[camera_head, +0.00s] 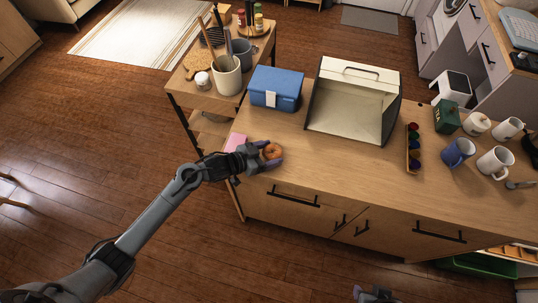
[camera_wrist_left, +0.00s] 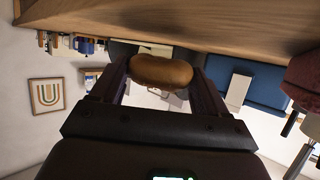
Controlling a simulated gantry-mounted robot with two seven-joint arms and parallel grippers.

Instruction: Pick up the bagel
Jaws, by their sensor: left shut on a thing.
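The brown bagel (camera_head: 272,151) is at the left front corner of the wooden counter (camera_head: 330,160). My left gripper (camera_head: 270,154) reaches in from the left and is shut on the bagel. In the left wrist view the bagel (camera_wrist_left: 162,70) sits between the two dark fingers (camera_wrist_left: 160,84). I cannot tell for sure whether it touches the counter. A small part of my right gripper (camera_head: 375,293) shows at the bottom edge of the head view; its fingers cannot be made out.
A pink item (camera_head: 236,142) lies beside the left gripper. Behind are a blue box (camera_head: 276,88) and an open bread box (camera_head: 345,105). A spice rack (camera_head: 413,150) and mugs (camera_head: 457,153) stand to the right. The counter's front middle is clear.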

